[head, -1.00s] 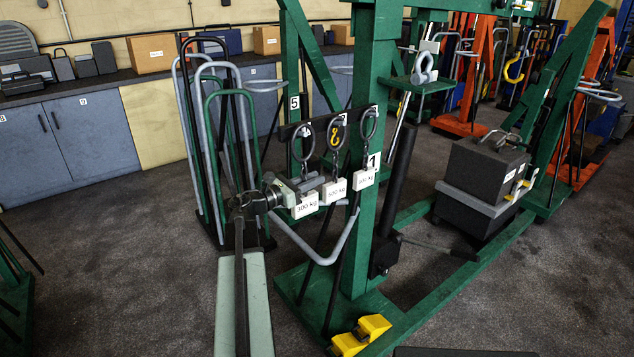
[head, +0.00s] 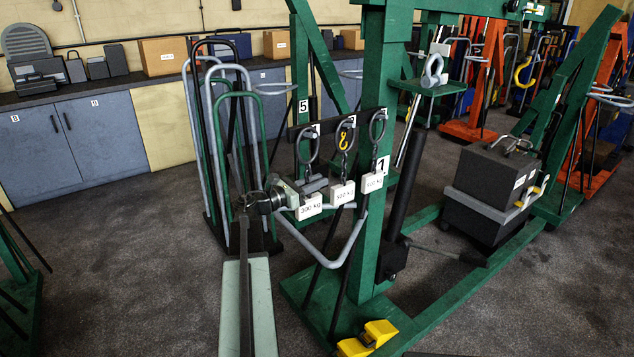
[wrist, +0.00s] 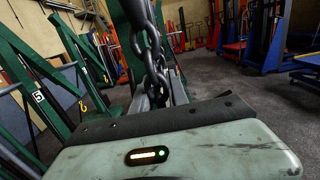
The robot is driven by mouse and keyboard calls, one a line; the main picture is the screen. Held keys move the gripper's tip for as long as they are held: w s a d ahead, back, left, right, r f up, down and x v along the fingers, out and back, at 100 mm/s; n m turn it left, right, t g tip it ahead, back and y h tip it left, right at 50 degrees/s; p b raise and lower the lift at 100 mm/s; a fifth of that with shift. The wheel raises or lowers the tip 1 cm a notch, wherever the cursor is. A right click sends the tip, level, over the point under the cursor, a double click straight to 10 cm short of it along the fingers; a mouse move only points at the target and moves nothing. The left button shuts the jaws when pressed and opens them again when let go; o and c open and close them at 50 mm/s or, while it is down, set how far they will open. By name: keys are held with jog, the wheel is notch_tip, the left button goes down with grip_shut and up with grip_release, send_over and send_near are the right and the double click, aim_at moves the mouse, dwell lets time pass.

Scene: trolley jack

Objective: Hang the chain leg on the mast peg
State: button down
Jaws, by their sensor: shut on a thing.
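My gripper (head: 298,189) is at the left of the green mast (head: 375,215), shut on a chain leg, beside the left white tag. In the wrist view the chain (wrist: 153,55) rises from just beyond the gripper body. In the head view three rings show in front of the dark peg bar (head: 326,126) on the mast: the left ring (head: 308,145), the middle ring (head: 346,134) and the right ring (head: 378,126). White weight tags (head: 311,207) are below them. The grip point is partly hidden, and I cannot tell whether the left ring sits on a peg.
A grey bent handle (head: 342,260) projects near the mast below my gripper. A rack of tall hoop frames (head: 215,150) stands close on the left. Yellow blocks (head: 367,338) lie at the mast's foot. Carpet (head: 120,250) is clear at left.

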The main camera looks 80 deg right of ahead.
jog(key=c, duration=1.2)
grip_release()
jog(key=v, duration=0.7)
jog(key=shift+w+a, duration=0.3)
